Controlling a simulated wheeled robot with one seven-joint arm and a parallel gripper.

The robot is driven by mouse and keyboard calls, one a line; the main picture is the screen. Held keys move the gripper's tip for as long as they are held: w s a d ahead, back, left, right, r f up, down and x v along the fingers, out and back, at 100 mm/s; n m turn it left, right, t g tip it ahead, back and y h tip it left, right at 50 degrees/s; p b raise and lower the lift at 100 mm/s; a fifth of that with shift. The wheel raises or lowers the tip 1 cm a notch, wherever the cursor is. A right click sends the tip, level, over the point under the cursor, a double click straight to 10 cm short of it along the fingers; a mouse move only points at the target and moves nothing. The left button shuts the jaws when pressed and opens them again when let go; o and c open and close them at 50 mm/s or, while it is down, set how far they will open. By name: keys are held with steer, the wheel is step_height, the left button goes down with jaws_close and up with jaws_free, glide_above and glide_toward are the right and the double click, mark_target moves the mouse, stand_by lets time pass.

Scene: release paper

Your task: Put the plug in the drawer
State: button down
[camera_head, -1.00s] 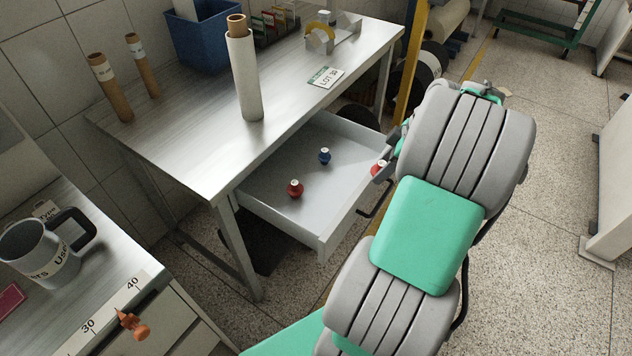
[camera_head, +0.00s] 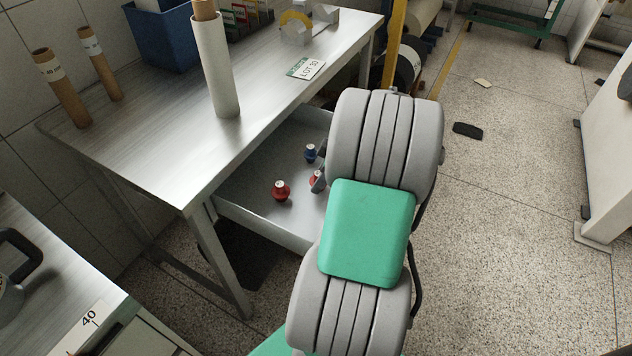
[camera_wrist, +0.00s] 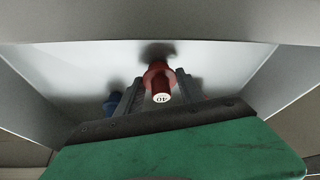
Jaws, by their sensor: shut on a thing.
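A red plug (camera_head: 316,177) with a pale top is held between the dark fingers of my gripper (camera_head: 319,183). In the wrist view the same red plug (camera_wrist: 158,80) shows a top marked 40, between both fingers (camera_wrist: 155,92). The open drawer (camera_head: 262,228) is under the metal table, and the held plug is inside or just over it; I cannot tell whether it touches the floor. Another red plug (camera_head: 281,191) and a blue plug (camera_head: 310,152) stand in the drawer. The blue plug (camera_wrist: 113,104) also shows beside a finger in the wrist view. My arm hides the drawer's right part.
The table (camera_head: 160,150) stands above the drawer and carries a white roll (camera_head: 217,70), cardboard tubes (camera_head: 62,88), a blue bin (camera_head: 165,38) and a lot card (camera_head: 306,68). A second bench (camera_head: 50,270) is at lower left. Floor at right is mostly clear.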

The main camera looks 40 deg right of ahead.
steer(key=shift+d+f, duration=0.1)
steer(key=shift+f, duration=0.1)
steer(key=c, duration=0.7)
jaws_free()
steer(key=shift+r, duration=0.1)
steer(key=shift+c, duration=0.2)
steer(key=shift+r, duration=0.25)
steer(key=p+v, duration=0.2)
steer(key=v, duration=1)
steer(key=w+a+m+g, duration=0.1)
steer(key=w+a, duration=0.1)
steer(key=a, duration=0.5)
steer(key=w+a+m, duration=0.1)
steer(key=w+a, duration=0.2)
steer(key=a, duration=0.5)
steer(key=s+a+f+m+h, duration=0.1)
steer(key=s+a+m, duration=0.1)
steer(key=s+a, duration=0.2)
steer(key=s+a+f+m+h, duration=0.1)
steer(key=s+a, duration=0.3)
steer(key=a, duration=0.7)
steer(key=shift+a+f+m+g, duration=0.2)
steer(key=shift+f+m+g, duration=0.1)
steer(key=shift+f+m, duration=0.6)
